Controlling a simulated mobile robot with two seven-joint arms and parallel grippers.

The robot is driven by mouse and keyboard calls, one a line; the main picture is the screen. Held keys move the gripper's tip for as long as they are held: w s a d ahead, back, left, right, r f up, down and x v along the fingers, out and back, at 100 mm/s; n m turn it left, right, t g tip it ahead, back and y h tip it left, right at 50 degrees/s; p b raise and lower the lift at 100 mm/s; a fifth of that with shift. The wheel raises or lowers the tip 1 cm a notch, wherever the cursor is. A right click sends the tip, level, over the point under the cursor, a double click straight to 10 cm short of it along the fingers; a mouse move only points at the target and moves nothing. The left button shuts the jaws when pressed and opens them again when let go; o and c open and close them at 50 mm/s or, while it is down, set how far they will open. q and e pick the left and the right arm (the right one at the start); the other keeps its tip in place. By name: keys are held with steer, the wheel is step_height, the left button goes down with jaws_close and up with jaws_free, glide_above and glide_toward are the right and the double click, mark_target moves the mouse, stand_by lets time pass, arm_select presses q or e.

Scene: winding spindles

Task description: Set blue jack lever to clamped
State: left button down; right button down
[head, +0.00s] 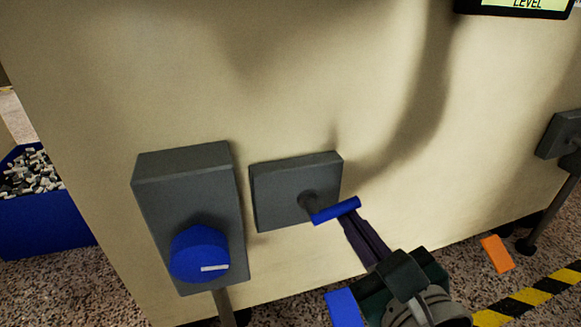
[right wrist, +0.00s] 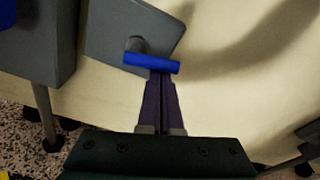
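The blue jack lever is a short blue bar (head: 336,209) on a dark stub that sticks out of a grey plate (head: 275,188) on the cream panel. The bar also shows in the right wrist view (right wrist: 151,63), lying nearly level across the fingertips. My right gripper (head: 352,223) comes from below right, its two dark fingers side by side with only a thin line between them. The fingertips are at the bar's lower side, touching or very close; I cannot tell which. The bar does not lie between the fingers. My left gripper is not in view.
A grey box with a blue knob (head: 200,254) stands left of the lever plate. A blue bin (head: 45,228) of small parts is at far left. A display (head: 515,8) is at top right, and another grey box (head: 560,135) at right. Yellow-black tape (head: 530,297) marks the floor.

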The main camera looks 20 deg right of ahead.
mark_target(343, 204)
steer(key=r+n+p, duration=0.1)
steer(key=n, duration=0.1)
steer(key=r+n+h+p, duration=0.1)
steer(key=n, duration=0.1)
steer(key=shift+a+r+n+t+p, duration=0.2)
steer(key=shift+n+t+p, duration=0.1)
steer(key=shift+n, duration=0.6)
steer(key=n, duration=0.2)
steer(key=r+n+p, duration=0.1)
steer(key=shift+a+h, duration=0.25)
steer(key=shift+h, duration=0.05)
steer(key=n, duration=0.3)
steer(key=shift+a+r+t, duration=0.3)
steer(key=shift+a+t, duration=0.1)
steer(key=shift+a, duration=0.15)
steer(key=shift+a+r+p, duration=0.1)
steer(key=shift+p, duration=0.2)
